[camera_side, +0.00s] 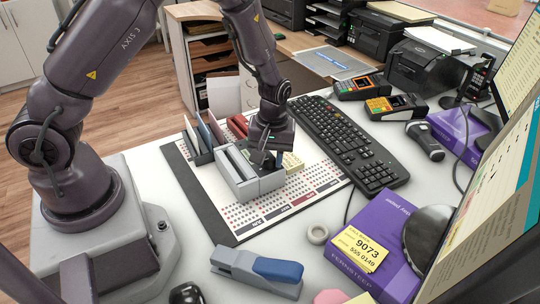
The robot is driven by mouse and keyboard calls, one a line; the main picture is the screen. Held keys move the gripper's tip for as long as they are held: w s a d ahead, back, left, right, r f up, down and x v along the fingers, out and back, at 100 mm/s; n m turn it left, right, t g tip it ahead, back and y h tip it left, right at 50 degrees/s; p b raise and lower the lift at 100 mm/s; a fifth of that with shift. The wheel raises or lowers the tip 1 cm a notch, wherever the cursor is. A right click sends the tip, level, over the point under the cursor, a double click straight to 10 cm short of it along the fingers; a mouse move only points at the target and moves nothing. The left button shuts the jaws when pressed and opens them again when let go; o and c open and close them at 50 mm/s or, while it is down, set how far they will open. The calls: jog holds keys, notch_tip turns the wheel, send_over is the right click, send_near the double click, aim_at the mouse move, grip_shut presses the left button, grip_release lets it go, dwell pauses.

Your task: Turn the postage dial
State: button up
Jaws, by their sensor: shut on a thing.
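My gripper (264,156) points down over the back right part of a light grey box-shaped unit (242,187) on the desk mat. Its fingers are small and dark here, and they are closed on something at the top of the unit. This looks like the postage dial, but the gripper hides it, so its shape and the angle it is turned to cannot be read. The unit has long dark slots on its top left side and stands upright on the mat.
Upright coloured folders (206,132) stand close behind the unit. A black keyboard (345,140) lies to the right. A printed mat (300,203) lies under the unit.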

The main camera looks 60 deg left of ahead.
aim_at(272, 158)
dwell(0.4)
jog(key=o, duration=0.9)
jog(key=r, duration=1.3)
jog(key=shift+w+d, duration=0.2)
jog(key=shift+w, duration=0.05)
jog(key=s+r+m+t, duration=0.2)
jog(key=s+r+m, duration=0.1)
jog(key=s+r, duration=0.2)
jog(key=s+d+r+m+t, duration=0.1)
jog(key=s+r+m+t, duration=0.1)
jog(key=s+r+m, duration=0.2)
jog(key=s+d+r+m+t, duration=0.1)
jog(key=s+r+m+t, duration=0.1)
jog(key=s+r+m, duration=0.2)
jog(key=shift+s+d+r, duration=0.1)
jog(key=shift+s+r, duration=0.3)
jog(key=shift+s, duration=0.3)
jog(key=shift+s+d+r, duration=0.1)
jog(key=shift+s+r, duration=0.3)
jog(key=shift+s, duration=0.3)
jog(key=shift+s+d+r, duration=0.1)
jog(key=shift+s+r, duration=0.3)
jog(key=shift+s, duration=0.3)
